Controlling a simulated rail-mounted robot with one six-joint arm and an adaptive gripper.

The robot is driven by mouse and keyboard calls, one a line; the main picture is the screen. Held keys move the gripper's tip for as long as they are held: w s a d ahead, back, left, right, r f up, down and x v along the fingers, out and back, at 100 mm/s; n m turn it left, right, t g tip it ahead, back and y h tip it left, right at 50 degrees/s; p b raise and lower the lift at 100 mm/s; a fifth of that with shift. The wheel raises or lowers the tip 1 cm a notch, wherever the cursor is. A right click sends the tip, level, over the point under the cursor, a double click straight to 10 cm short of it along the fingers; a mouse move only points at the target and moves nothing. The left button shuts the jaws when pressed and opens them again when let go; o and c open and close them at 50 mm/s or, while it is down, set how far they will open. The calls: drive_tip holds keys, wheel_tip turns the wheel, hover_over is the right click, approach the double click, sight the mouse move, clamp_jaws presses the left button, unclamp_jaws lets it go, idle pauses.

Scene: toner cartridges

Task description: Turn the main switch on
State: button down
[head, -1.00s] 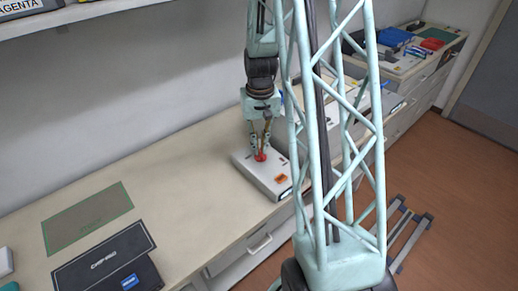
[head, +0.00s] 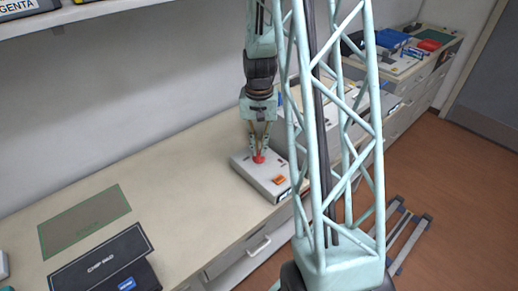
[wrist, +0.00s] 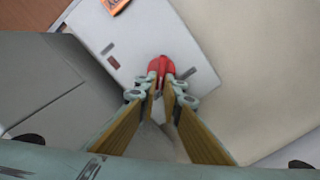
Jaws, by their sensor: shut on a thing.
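The main switch is a red knob (head: 259,159) on top of a light grey box (head: 276,188) on the counter. My gripper (head: 259,152) points down over the box, with its fingertips at the knob. In the wrist view, the red knob (wrist: 161,66) sits between the fingertips of my gripper (wrist: 161,78), which is shut on it. The fingers hide part of the knob. The box also shows in the wrist view (wrist: 190,70), with an orange label (wrist: 115,5) and small dark and red marks on its top.
A dark mat marked CHIP PAD (head: 100,262) and a green-edged mat (head: 85,222) lie on the counter at left. The counter (head: 170,180) between them and the box is clear. More equipment, with a blue bin (head: 391,38), stands at the far right.

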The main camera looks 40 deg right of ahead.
sight(259, 151)
drive_tip(key=c, duration=2.8)
unclamp_jaws()
drive_tip(key=shift+r, duration=0.2)
drive_tip(key=shift+r, duration=5.8)
